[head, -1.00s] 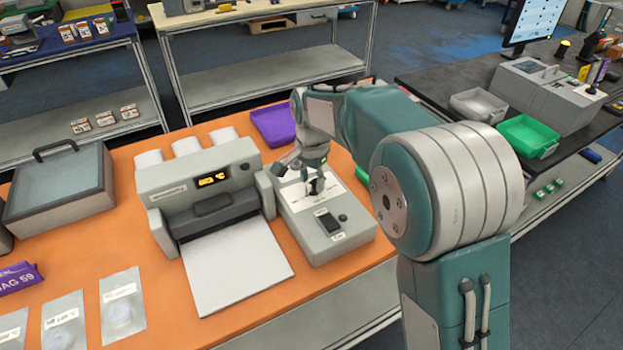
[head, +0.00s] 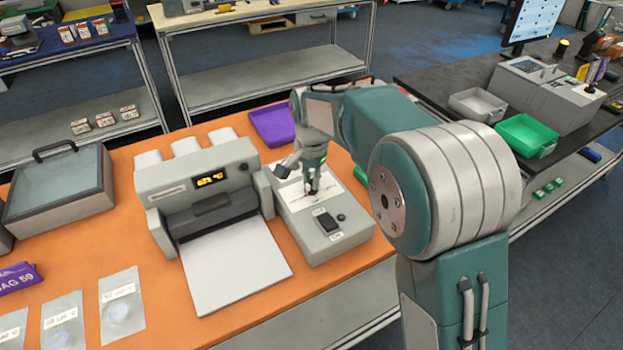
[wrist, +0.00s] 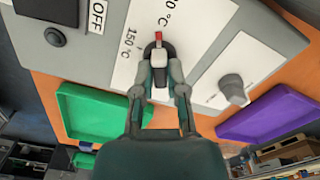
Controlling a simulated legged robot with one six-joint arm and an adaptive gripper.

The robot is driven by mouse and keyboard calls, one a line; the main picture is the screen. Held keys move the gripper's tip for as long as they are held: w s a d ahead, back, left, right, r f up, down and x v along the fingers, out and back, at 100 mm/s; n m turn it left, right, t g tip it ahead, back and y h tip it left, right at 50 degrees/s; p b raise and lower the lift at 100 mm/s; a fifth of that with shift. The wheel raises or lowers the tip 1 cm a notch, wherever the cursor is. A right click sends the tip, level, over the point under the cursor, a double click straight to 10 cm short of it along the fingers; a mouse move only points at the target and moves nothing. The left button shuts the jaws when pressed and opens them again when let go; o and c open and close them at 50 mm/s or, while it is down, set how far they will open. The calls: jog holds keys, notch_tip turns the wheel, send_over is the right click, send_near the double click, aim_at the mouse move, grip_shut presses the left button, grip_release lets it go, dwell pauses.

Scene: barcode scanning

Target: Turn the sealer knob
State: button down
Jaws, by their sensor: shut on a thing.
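The sealer (head: 200,185) is a grey machine with a lit yellow display, standing on the orange table. Its control panel (head: 350,246) is on its right. My gripper (head: 312,190) points down over this panel, and in the wrist view my gripper (wrist: 160,75) has its two fingers around the sealer knob (wrist: 158,57). The knob is dark with a light part and a red pointer tip. The pointer lies between a "150 °C" label and another, partly cut-off temperature label. The fingers are shut on the knob and hide its sides.
A black switch (head: 327,222) marked OFF in the wrist view and a second grey knob (wrist: 233,88) share the panel. A purple tray (head: 272,126) stands behind. A grey lidded box (head: 60,185) and clear bags (head: 121,297) are at left. A green tray (head: 527,135) is on the right-hand bench.

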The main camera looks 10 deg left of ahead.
jog(key=n, duration=0.7)
jog(key=shift+a, duration=0.1)
jog(key=n, duration=1.3)
jog(key=shift+n, duration=0.3)
jog(key=n, duration=0.6)
jog(key=c, duration=0.7)
grip_release()
jog(key=shift+w, duration=0.1)
jog(key=shift+r, duration=0.1)
